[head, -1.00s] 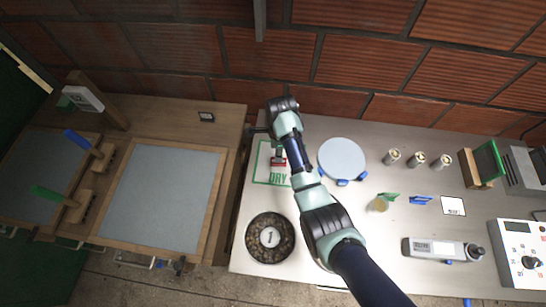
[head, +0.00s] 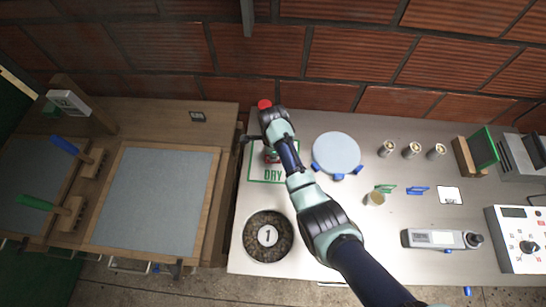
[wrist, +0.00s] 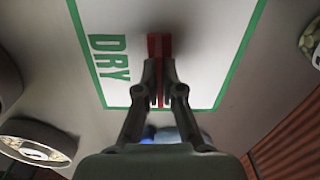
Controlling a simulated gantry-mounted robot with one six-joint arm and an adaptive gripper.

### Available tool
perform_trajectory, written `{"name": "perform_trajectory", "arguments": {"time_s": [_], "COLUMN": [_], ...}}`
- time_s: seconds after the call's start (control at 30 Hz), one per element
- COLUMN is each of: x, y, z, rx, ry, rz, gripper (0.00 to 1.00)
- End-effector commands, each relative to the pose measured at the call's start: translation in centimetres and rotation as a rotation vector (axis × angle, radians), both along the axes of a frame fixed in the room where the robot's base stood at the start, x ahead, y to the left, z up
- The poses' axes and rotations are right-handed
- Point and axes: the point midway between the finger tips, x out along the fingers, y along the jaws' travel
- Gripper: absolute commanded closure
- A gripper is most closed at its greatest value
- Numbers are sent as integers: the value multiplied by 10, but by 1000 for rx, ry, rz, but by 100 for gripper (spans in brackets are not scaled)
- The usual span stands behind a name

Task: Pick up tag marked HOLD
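A red tag (wrist: 158,46) stands on the white, green-bordered DRY area (wrist: 215,60), seen in the wrist view. My gripper (wrist: 161,70) is over it with both fingers close together and red showing between them; they appear shut on the tag. No lettering on the tag is readable. In the head view the DRY area (head: 252,170) lies at the left of the metal table, and my arm's end is above it. There my gripper (head: 271,155) and the tag are mostly hidden by the arm.
A bowl of grains (head: 250,250) marked 1 sits in front of the DRY area. A pale round disc (head: 336,150) with blue feet stands to its right. Several small cups (head: 411,150) and a handheld meter (head: 435,239) are further right.

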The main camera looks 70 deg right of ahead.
Motion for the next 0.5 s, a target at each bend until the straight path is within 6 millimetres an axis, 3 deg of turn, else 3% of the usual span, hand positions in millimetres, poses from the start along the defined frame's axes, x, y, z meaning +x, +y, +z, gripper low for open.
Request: {"name": "perform_trajectory", "arguments": {"time_s": [0.33,0.5], "x": [0,1], "y": [0,-1], "z": [2,19], "rx": [0,-2], "ry": [0,-2], "rz": [0,0], "gripper": [100,100]}}
